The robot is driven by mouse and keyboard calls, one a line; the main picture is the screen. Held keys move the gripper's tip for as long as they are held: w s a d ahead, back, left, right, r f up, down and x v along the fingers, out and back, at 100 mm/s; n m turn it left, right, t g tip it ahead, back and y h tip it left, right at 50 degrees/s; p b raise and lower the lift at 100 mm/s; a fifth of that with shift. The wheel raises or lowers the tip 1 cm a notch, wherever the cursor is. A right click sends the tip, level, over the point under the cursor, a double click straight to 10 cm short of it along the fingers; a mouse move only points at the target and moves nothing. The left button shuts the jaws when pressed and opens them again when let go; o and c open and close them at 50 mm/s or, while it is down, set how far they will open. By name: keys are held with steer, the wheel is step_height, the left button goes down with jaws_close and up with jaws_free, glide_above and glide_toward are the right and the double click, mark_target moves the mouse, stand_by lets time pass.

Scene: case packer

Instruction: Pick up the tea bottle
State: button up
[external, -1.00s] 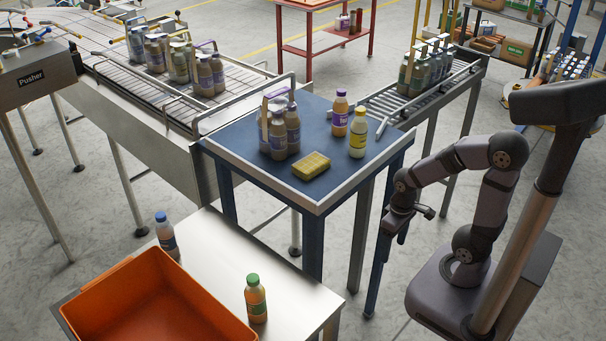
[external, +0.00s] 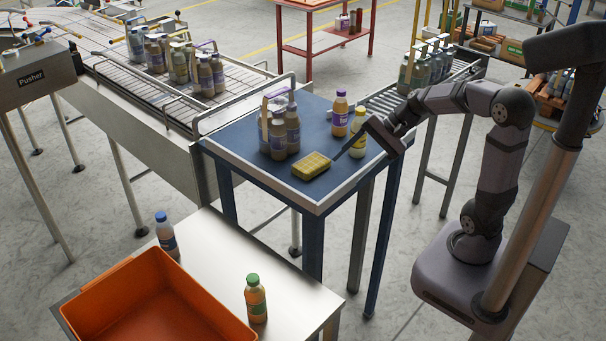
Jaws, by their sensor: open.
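I cannot read which bottle is the tea. On the blue table stand a purple-capped bottle with amber contents (external: 340,113) and a pale bottle with a yellow label (external: 357,146). A green-capped amber bottle (external: 256,300) and a blue-capped brown bottle (external: 166,235) stand upright on the white table at the lower left. My gripper (external: 368,146) is open and empty over the right side of the blue table, in front of the pale bottle and partly hiding it. I cannot tell whether they touch.
A yellow sponge-like block (external: 311,166) and a carrier of brown bottles (external: 279,138) share the blue table (external: 240,130). An orange bin (external: 150,300) sits on the white table (external: 225,245). Conveyors with more bottle packs adjoin the blue table.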

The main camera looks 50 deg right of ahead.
steer(key=w+d+r+m+t+y, duration=0.2)
steer(key=w+d+r+m+t, duration=0.65)
steer(key=d+r, duration=0.35)
steer(key=s+d+r+m+t+h+b, duration=0.1)
steer(key=d+r+m+t+h, duration=0.2)
steer(key=d, duration=0.4)
steer(key=s+d+r+m+t+h, duration=0.1)
steer(key=d+r+m+t, duration=0.25)
steer(key=d, duration=0.45)
steer(key=m+g+b, duration=0.3)
steer(key=b, duration=0.4)
glide_toward(340, 112)
steer(key=d, duration=0.1)
steer(key=s+d, duration=0.1)
steer(key=s+d+f, duration=0.1)
steer(key=d, duration=0.1)
steer(key=shift+w+a+r+p, duration=0.1)
steer(key=shift+w+a+p, duration=0.25)
steer(key=shift+p, duration=0.2)
steer(key=p+x, duration=0.2)
steer(key=x, duration=0.2)
steer(key=shift+w, duration=0.35)
steer(key=shift+w+a+p, duration=0.15)
steer(key=shift+w+p, duration=0.2)
steer(key=shift+w, duration=0.25)
